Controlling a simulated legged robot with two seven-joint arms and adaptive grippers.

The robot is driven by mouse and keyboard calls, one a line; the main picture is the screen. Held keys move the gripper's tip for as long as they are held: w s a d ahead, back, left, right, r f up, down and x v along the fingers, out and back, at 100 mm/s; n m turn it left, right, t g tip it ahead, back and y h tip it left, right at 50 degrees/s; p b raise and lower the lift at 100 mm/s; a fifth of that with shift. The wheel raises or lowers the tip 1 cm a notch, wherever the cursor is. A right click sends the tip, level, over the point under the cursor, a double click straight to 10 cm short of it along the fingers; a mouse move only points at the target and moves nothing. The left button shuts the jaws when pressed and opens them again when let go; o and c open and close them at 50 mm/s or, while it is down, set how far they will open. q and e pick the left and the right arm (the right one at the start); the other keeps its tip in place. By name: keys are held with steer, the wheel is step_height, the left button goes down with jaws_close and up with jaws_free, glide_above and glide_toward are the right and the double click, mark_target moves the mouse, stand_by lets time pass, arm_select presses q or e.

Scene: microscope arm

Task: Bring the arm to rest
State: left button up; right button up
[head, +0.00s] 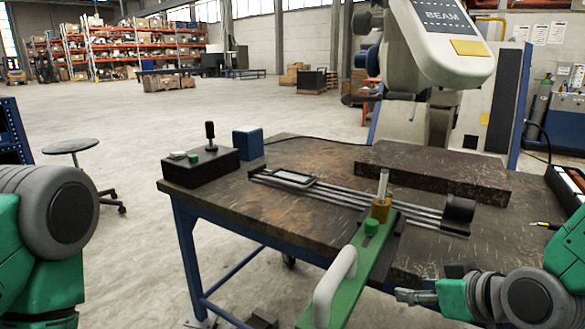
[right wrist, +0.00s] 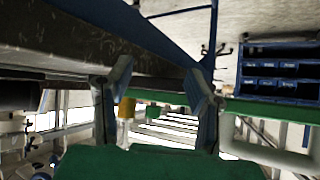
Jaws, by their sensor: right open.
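A green bar-shaped arm (head: 365,262) reaches over the front edge of the table. It has a white loop handle (head: 334,288) at its near end, a green knob (head: 371,227) and a brass collar (head: 381,208) with a pale upright rod at its far end. My right gripper (head: 408,296) is right of the handle, low at the table's front edge, apart from the arm. In the right wrist view its two fingers stand apart, with the brass collar (right wrist: 127,107) seen between them and the handle (right wrist: 262,145) to the right. My left gripper is out of view.
The dark worktable (head: 230,195) carries a rail fixture (head: 340,192), a black box with a joystick (head: 200,165), a blue block (head: 248,143) and a dark slab (head: 435,172). A large white machine head (head: 440,50) stands behind. A stool (head: 72,146) is left.

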steer(key=s+d+f+m+g+h+p, duration=0.1)
steer(key=s+f+g, duration=0.3)
steer(key=s+f, duration=0.7)
steer(key=s+d+f+m+g+h+p, duration=0.1)
steer(key=s+f+g, duration=0.4)
steer(key=s+f, duration=0.6)
steer(key=s+d+h+p, duration=0.1)
steer(key=s+d+p, duration=0.1)
steer(key=s, duration=0.2)
steer(key=shift+s+d+m+h, duration=0.15)
steer(key=shift+s+m+h, duration=0.1)
steer(key=shift+m+h, duration=0.15)
steer(key=shift+w, duration=0.1)
stand_by(0.5)
